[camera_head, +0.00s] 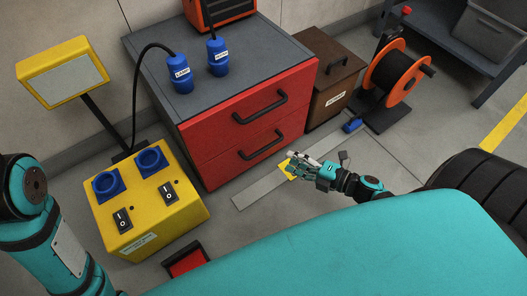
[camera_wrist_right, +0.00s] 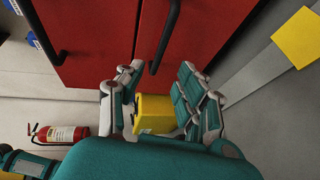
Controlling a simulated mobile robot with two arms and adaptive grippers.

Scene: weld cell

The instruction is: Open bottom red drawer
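The grey-topped cabinet (camera_head: 280,55) has two red drawers, each with a black bar handle. The bottom red drawer (camera_head: 222,172) is closed, and its handle (camera_head: 262,145) shows in full in the head view. That handle (camera_wrist_right: 166,35) also appears in the right wrist view, just beyond and between the finger tips. My right gripper (camera_head: 293,163) is open and empty in front of the bottom drawer, to the lower right of its handle. Its spread fingers (camera_wrist_right: 158,74) show in the right wrist view. My left arm is at the left edge; its gripper is not visible.
A yellow switch box (camera_head: 150,205) stands left of the cabinet. A brown bin (camera_head: 330,75) and orange cable reel (camera_head: 397,75) stand to its right. Two blue plugs (camera_head: 180,75) are on the cabinet top.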

